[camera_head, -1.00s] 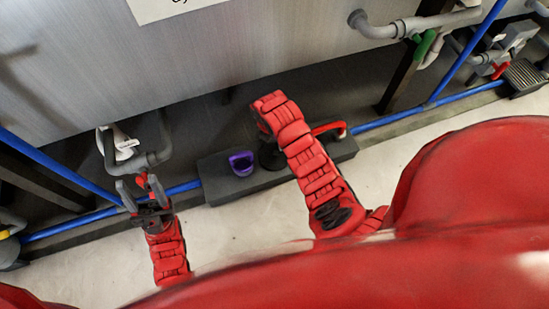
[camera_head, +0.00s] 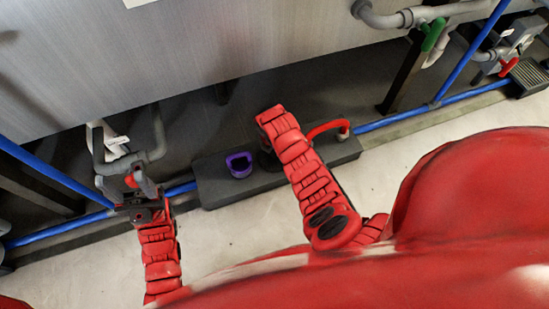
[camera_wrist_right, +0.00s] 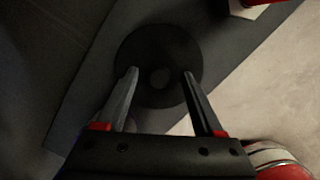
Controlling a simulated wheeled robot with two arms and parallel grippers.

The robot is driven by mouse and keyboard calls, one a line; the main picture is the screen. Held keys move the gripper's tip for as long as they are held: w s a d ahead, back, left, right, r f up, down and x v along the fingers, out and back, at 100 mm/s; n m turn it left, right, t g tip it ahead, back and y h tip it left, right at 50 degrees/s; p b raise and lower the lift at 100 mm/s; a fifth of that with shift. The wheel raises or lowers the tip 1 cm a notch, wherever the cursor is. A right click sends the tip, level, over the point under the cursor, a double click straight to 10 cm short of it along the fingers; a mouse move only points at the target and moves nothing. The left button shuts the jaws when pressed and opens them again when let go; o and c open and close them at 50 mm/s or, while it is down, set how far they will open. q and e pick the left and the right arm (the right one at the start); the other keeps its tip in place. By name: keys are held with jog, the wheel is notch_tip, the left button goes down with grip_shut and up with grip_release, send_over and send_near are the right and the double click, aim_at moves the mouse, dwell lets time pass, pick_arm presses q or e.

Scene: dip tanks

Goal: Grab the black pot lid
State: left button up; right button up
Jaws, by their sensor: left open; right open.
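The black pot lid (camera_wrist_right: 146,45) is a dark round disc with a paler round knob (camera_wrist_right: 160,77) at its middle, lying on a dark grey block. My right gripper (camera_wrist_right: 161,72) is open above it, with one finger on each side of the knob as seen in the right wrist view. I cannot tell whether the fingers touch the lid. In the head view my right forearm hides most of the lid (camera_head: 267,160) and the right gripper. My left gripper (camera_head: 119,172) is open and empty at the left, away from the lid.
The dark block (camera_head: 215,187) also carries a purple cup-like piece (camera_head: 239,165) left of the lid and a red curved handle (camera_head: 328,128) to its right. Blue pipes (camera_head: 400,117) run along the floor beside it. A grey tank wall (camera_head: 200,60) stands behind. Pale floor is clear in front.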

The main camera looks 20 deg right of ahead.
grip_shut()
dwell(0.3)
jog(key=shift+r, duration=0.1)
